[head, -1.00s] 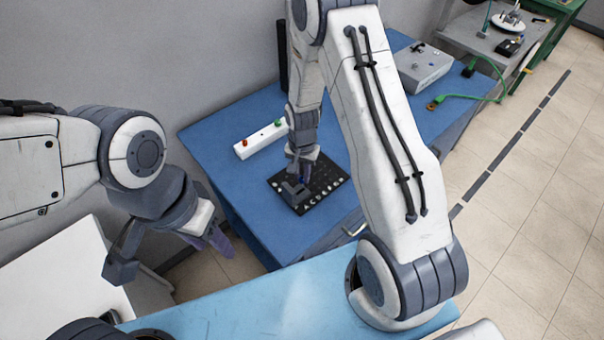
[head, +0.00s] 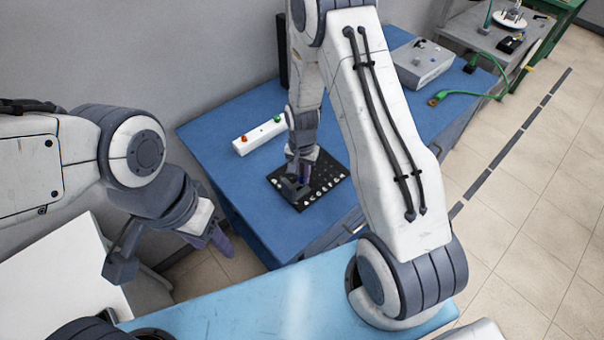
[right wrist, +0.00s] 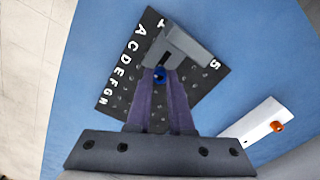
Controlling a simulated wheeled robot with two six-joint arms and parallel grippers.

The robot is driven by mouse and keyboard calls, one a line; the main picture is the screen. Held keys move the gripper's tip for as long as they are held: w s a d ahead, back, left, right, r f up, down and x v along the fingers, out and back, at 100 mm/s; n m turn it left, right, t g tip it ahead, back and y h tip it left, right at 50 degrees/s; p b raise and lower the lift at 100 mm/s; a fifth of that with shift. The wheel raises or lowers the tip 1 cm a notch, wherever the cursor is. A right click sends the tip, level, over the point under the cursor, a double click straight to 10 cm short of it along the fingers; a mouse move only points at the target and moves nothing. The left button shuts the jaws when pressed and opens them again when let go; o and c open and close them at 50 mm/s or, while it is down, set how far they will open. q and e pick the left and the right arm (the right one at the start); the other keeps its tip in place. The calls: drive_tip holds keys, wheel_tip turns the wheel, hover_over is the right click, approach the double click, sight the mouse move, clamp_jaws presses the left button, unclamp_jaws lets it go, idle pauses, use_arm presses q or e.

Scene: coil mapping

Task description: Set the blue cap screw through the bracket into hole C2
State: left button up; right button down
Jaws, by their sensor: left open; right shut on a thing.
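The blue cap screw (right wrist: 159,75) shows as a round blue head between my right fingertips in the right wrist view. My right gripper (right wrist: 160,82) is shut on it, just beside the slot of the grey bracket (right wrist: 188,48). The bracket sits on the black hole plate (right wrist: 125,72), which has white letters along one edge. I cannot tell whether the screw's tip is in a hole; its shank is hidden. In the head view my right gripper (head: 303,180) is over the plate (head: 325,184), partly covering the bracket. My left gripper (head: 168,250) is open and empty, away from the plate.
A white box with a red and a green button (head: 259,135) stands behind the plate on the blue table (head: 215,150). A grey box (head: 423,66) and a green cable (head: 480,94) are farther right. The table left of the plate is clear.

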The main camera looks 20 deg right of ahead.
drive_tip(key=shift+f+b, duration=0.75)
drive_tip(key=shift+f, duration=0.15)
idle(0.5)
idle(0.5)
drive_tip(key=m, duration=0.5)
drive_tip(key=c, duration=0.7)
unclamp_jaws()
drive_tip(key=shift+r, duration=0.1)
